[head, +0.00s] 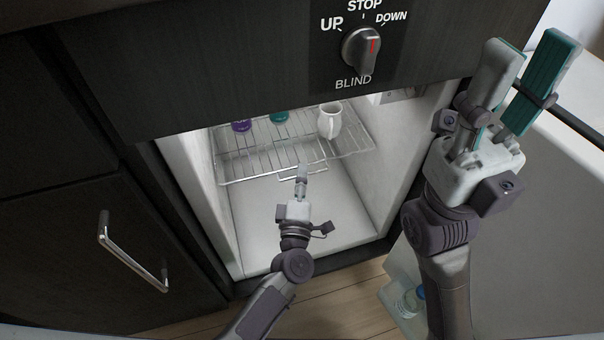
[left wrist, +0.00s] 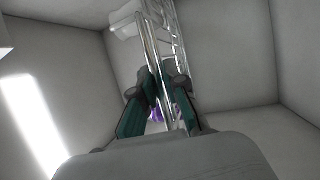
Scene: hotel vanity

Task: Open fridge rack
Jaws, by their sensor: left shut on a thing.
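The fridge rack (head: 265,150) is a silver wire shelf inside the open white fridge compartment. A wire handle loop (head: 318,177) sticks out at its front edge. My left gripper (head: 302,172) reaches into the compartment and is shut on the rack's front wire. In the left wrist view the green fingers (left wrist: 155,95) close around the wire rods of the rack (left wrist: 152,45). My right gripper (head: 525,75) is raised at the right, outside the fridge, with its two green-padded fingers apart and nothing between them.
A white mug (head: 330,121), a purple item (head: 241,125) and a green item (head: 279,117) stand on the rack. The fridge floor (head: 300,215) below is empty. A cabinet handle (head: 130,255) sticks out at the left. A blind knob (head: 361,48) is above.

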